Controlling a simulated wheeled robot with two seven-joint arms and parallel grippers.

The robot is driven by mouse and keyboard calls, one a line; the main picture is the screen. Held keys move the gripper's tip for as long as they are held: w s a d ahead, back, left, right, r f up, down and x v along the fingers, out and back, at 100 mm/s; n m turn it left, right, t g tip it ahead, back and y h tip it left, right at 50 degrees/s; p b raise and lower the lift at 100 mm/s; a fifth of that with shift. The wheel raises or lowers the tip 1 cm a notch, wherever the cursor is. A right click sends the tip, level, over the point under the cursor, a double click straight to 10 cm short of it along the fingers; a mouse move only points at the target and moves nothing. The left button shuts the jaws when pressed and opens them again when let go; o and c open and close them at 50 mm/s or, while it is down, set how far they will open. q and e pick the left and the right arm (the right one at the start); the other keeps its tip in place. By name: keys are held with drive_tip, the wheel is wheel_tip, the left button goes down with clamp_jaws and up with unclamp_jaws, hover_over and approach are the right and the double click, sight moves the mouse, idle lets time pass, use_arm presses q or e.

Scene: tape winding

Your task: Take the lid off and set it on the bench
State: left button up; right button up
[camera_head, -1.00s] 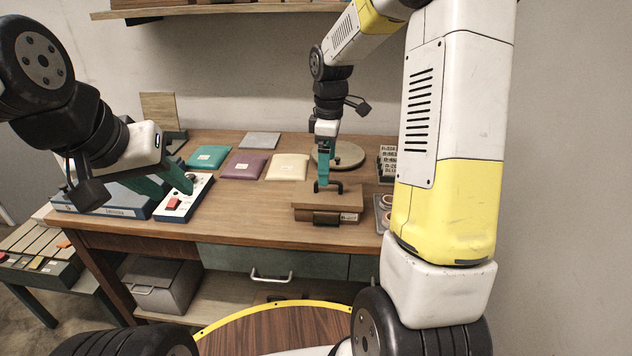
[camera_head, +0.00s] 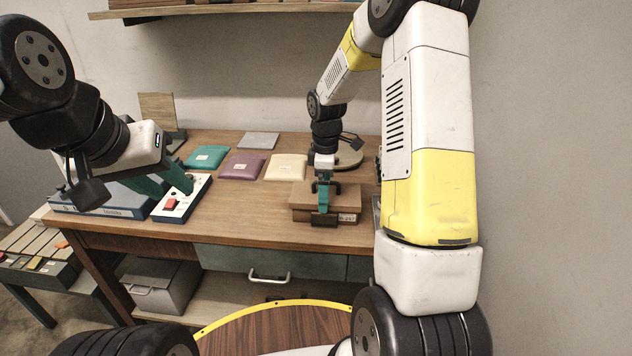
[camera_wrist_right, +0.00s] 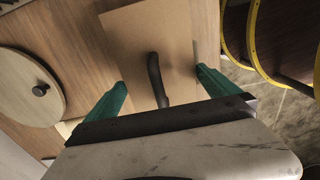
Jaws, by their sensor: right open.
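A brown box (camera_head: 302,215) with a label on its front stands near the bench's front edge. Its flat brown lid (camera_head: 302,198) is on top and also shows in the right wrist view (camera_wrist_right: 125,30). A dark arched handle (camera_wrist_right: 156,78) rises from the lid. My right gripper (camera_head: 322,207) is over the lid. In the right wrist view its teal fingers (camera_wrist_right: 160,88) are apart, one on each side of the handle, with gaps. My left gripper (camera_head: 164,184) is at the left, its teal fingers apart above a white switch box (camera_head: 172,212).
The wooden bench (camera_head: 250,222) has free room left of the box. Teal (camera_head: 207,157), purple (camera_head: 242,166) and cream (camera_head: 286,167) packets lie behind. A round disc (camera_head: 349,157) with a knob, seen in the right wrist view (camera_wrist_right: 25,85), lies behind the box.

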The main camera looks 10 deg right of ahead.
drive_tip(key=c, duration=1)
drive_tip(key=shift+c, duration=0.2)
drive_tip(key=shift+r, duration=0.15)
